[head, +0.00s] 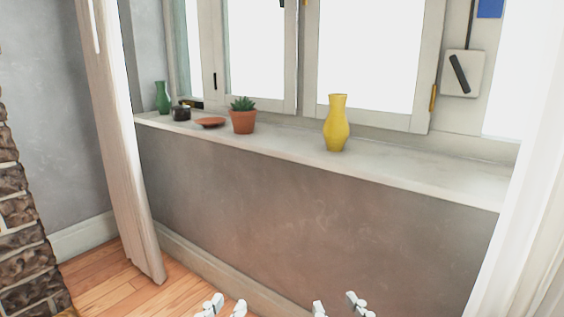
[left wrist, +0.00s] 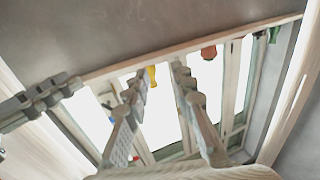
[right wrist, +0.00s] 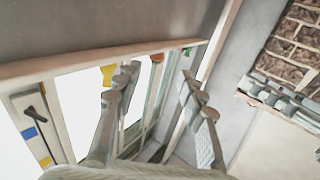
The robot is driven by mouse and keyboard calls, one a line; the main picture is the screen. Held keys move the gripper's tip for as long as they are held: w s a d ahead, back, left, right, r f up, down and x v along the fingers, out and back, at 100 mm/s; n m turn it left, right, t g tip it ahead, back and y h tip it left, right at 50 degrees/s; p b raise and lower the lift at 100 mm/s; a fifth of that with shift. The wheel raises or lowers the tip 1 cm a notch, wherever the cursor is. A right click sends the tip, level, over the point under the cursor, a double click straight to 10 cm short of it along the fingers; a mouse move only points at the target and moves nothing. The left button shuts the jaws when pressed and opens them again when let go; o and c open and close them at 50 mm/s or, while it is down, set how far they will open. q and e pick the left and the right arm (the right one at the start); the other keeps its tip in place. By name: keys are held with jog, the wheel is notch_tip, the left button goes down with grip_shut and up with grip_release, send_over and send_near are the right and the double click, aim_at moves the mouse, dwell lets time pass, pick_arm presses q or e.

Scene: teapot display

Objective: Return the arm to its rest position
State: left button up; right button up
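My left gripper (head: 226,306) shows at the bottom edge of the head view, with only its fingertips in frame. In the left wrist view its two fingers (left wrist: 160,85) stand apart with nothing between them. My right gripper (head: 338,305) is beside it at the bottom edge. In the right wrist view its fingers (right wrist: 160,85) are also apart and empty. Both grippers are away from the window sill and touch nothing that I can see. Most of both arms is hidden below the head view.
The window sill (head: 430,178) holds a green vase (head: 162,98), a dark pot (head: 181,113), a terracotta dish (head: 210,122), a potted succulent (head: 243,120) and a yellow vase (head: 337,125). Its right end is bare. Curtains (head: 122,150) hang at both sides. A brick wall (head: 22,210) stands left.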

pick_arm(q)
jog(key=s+a+f+g+y+p, duration=0.15)
jog(key=a+f+g, duration=0.25)
jog(key=f, duration=0.4)
jog(key=a+f+g+y+p, duration=0.3)
jog(key=a+f, duration=0.1)
jog(key=f, duration=0.3)
pick_arm(e)
jog(key=s+d+f+g+h, duration=0.15)
jog(key=d+f+g, duration=0.25)
jog(key=f, duration=0.4)
jog(key=d+f+g+h, duration=0.3)
jog(key=d+f, duration=0.1)
jog(key=f, duration=0.3)
pick_arm(q)
jog(key=s+a+f+n+g+y+p, duration=0.2)
jog(key=s+a+f+g+p, duration=0.2)
jog(key=s+a+f+g, duration=0.3)
jog(key=s+a+f, duration=0.3)
jog(key=s+f, duration=0.1)
jog(key=shift+s+f, duration=0.15)
jog(key=shift+s, duration=0.2)
pick_arm(e)
jog(key=s+d+f+m+g+h, duration=0.2)
jog(key=s+d+f+g, duration=0.5)
jog(key=s+d+f, duration=0.3)
jog(key=shift+s+f, duration=0.65)
jog(key=shift+s, duration=0.25)
